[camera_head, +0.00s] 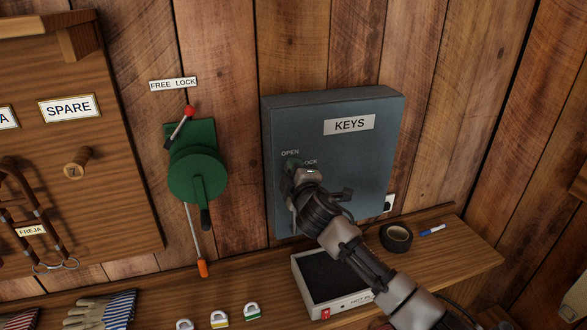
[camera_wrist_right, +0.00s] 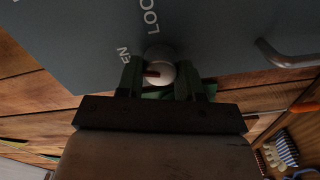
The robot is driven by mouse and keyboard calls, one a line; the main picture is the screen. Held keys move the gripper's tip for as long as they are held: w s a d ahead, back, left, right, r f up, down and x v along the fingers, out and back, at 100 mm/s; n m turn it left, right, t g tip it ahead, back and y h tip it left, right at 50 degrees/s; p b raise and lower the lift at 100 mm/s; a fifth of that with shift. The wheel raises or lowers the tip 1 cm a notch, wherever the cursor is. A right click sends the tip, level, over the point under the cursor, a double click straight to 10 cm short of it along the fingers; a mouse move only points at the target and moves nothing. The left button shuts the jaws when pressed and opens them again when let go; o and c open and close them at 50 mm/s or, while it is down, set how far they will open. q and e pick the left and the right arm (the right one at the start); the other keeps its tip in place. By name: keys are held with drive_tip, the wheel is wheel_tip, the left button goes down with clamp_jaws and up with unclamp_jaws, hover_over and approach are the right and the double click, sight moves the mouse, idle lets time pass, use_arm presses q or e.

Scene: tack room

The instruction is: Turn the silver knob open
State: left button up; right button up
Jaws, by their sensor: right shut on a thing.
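A blue-grey key cabinet (camera_head: 355,165) marked KEYS hangs on the plank wall. OPEN and LOCK are lettered at its left side. My right gripper (camera_head: 292,164) is at the cabinet's front, just below this lettering, and hides the knob in the head view. In the right wrist view the round silver knob (camera_wrist_right: 164,69) sits between the two green fingers of my right gripper (camera_wrist_right: 160,78), which is shut on it. A dark reddish mark shows on the knob's left part, on the side of the letters EN. My left gripper is not in view.
A green crank device (camera_head: 198,175) is on the wall left of the cabinet. A handle (camera_wrist_right: 285,55) shows in the wrist view.

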drive_tip(key=shift+n+p, duration=0.5)
drive_tip(key=shift+n, duration=1.1)
drive_tip(key=shift+f, duration=0.1)
drive_tip(key=o, duration=0.9)
drive_tip(key=shift+s, duration=0.1)
drive_tip(key=b+v, duration=0.2)
drive_tip(key=v, duration=0.8)
drive_tip(key=shift+s+d, duration=0.15)
drive_tip(key=shift+s, duration=0.2)
